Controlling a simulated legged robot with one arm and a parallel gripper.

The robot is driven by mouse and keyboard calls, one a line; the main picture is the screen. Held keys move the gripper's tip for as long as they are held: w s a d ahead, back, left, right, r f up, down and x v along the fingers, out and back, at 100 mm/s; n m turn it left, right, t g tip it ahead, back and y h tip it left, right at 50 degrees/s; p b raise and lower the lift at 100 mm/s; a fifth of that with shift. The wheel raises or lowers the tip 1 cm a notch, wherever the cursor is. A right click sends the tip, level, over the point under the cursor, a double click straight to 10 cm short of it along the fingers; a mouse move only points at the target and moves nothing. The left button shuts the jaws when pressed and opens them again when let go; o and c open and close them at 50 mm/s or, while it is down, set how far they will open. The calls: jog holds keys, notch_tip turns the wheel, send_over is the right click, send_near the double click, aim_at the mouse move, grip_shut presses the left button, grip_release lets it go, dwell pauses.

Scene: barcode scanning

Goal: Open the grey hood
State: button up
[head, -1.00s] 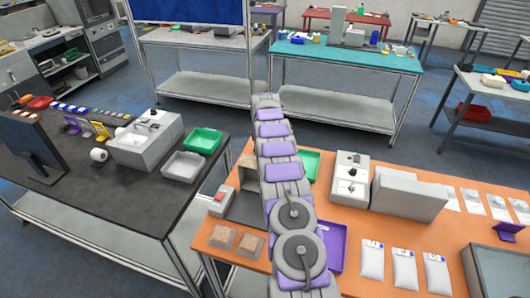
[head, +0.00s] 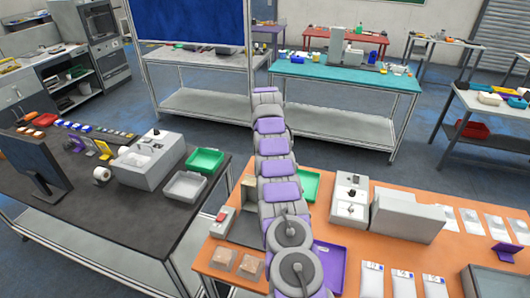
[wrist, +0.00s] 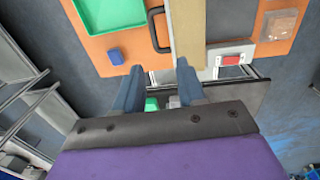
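In the wrist view, a device on the orange table has a beige panel (wrist: 186,35), a dark grey face (wrist: 231,20) and a black handle (wrist: 157,30). I take this as the grey hood; its lid position is not clear. In the head view, it shows as a dark grey part (head: 246,231), partly hidden behind my arm. My gripper (wrist: 160,72) is open, with its two blue-grey fingers apart and nothing held between them. The handle lies just beyond the fingertips, apart from them. The gripper is hidden in the head view.
A red button box (head: 222,222) and clear packets (head: 222,257) sit beside the device. A green tray (wrist: 108,14) and a small blue block (wrist: 116,56) are near the handle. A large grey box (head: 407,217) stands further right. A black table (head: 100,215) is at left.

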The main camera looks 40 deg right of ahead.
jog(key=shift+s+a+r+p, duration=0.15)
jog(key=shift+r+p, duration=1.25)
jog(key=shift+r, duration=0.7)
